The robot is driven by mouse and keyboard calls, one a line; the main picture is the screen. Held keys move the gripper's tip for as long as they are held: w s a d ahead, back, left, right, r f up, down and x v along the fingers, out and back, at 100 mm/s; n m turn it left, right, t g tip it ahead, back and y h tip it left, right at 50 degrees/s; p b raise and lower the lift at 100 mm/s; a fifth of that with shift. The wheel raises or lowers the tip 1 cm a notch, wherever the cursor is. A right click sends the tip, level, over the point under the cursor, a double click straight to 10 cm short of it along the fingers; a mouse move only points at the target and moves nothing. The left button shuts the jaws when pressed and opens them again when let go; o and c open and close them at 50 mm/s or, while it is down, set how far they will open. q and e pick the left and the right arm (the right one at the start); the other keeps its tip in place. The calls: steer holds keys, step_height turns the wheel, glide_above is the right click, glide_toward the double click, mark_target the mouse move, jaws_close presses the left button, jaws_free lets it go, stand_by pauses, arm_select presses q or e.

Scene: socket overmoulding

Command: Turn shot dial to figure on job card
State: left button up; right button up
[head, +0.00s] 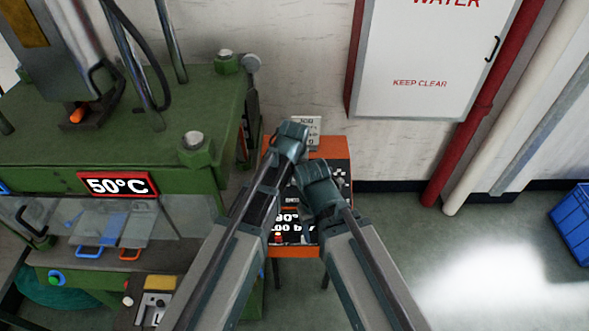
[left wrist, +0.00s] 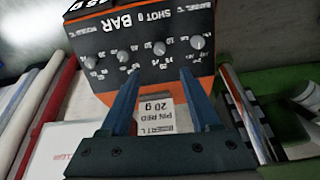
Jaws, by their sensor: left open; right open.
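The orange control box (head: 326,152) stands against the wall in the head view, partly covered by both my arms. In the left wrist view its black panel appears upside down, with a row of several grey dials; the one by the SHOT g label looks like the shot dial (left wrist: 159,48). The job card (left wrist: 165,112) reads PIN RED, 20 g, INSERT L and shows between my left gripper's fingers (left wrist: 161,75). That gripper is open and empty, its tips close to the dial row. My right gripper (head: 318,178) is over the box; its fingertips are hard to see.
A green press (head: 200,155) with a 50°C display (head: 118,184) stands left of the box. A white KEEP CLEAR cabinet (head: 425,60) hangs on the wall. Red and white pipes run at the right, and a blue crate (head: 572,225) stands on the floor. Floor right of the box is clear.

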mark_target(295, 181)
arm_select(q)
steer(key=b+x, duration=1.3)
steer(key=x, duration=0.1)
steer(key=shift+d+r, duration=0.1)
jaws_close()
stand_by(0.3)
